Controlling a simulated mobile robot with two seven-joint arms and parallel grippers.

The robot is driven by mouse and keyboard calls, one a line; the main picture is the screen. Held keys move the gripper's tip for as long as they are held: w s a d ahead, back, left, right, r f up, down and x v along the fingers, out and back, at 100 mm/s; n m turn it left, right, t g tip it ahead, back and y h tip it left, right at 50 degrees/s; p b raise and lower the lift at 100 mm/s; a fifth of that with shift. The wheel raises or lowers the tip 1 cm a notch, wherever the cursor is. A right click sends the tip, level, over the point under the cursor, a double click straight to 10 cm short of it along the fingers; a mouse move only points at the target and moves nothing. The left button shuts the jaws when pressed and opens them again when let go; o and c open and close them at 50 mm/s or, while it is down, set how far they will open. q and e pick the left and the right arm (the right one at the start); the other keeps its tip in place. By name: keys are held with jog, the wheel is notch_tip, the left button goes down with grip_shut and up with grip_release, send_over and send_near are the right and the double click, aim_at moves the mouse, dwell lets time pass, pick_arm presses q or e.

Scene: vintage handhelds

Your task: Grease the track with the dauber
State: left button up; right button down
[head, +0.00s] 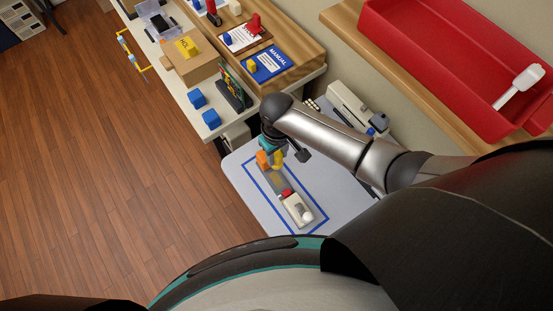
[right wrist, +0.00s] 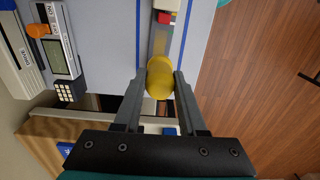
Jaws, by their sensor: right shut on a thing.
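My right gripper (head: 273,158) is shut on a yellow, rounded dauber (right wrist: 159,76). The dauber also shows below the gripper in the head view (head: 278,160). The track (head: 279,183) is a narrow grey-brown strip within a blue outline on the pale mat. In the right wrist view the dauber overlaps the near end of the track (right wrist: 163,42), which looks yellowish there; I cannot tell whether they touch. A red block (head: 287,193) and a whitish block (head: 299,210) sit at the other end. My left gripper is out of view.
An orange piece (head: 262,160) shows beside the right gripper. Blue cubes (head: 211,119), a blue manual (head: 268,64) and a cardboard box (head: 188,60) stand on the neighbouring bench. A red tray (head: 415,65) is on the shelf at right. A handheld (right wrist: 60,57) lies left of the track.

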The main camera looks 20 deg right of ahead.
aim_at(277, 162)
jog(key=shift+f+b, duration=0.35)
jog(key=shift+f, duration=0.15)
notch_tip(277, 162, down, 4)
jog(key=b, duration=0.4)
notch_tip(277, 162, down, 6)
jog(key=b, duration=0.4)
jog(key=shift+f+b, duration=0.55)
jog(key=shift+f, duration=0.05)
jog(key=shift+f+b, duration=0.35)
jog(key=shift+f, duration=0.25)
jog(key=shift+s, duration=0.15)
jog(key=shift+s+d+r+p, duration=0.1)
jog(key=shift+s+d+p, duration=0.05)
jog(key=shift+s+p, duration=0.35)
jog(key=shift+s+d+r+p, duration=0.1)
jog(key=shift+s+d+p, duration=0.05)
jog(key=shift+s+p, duration=0.35)
jog(key=shift+w+f, duration=0.1)
jog(key=shift+w, duration=0.1)
jog(key=shift+w+a+f+b, duration=0.15)
jog(key=shift+w+b, duration=0.1)
jog(key=shift+w, duration=0.25)
jog(key=shift+w+a+r+b, duration=0.1)
jog(key=shift+w+a+b, duration=0.1)
jog(key=shift+w, duration=0.25)
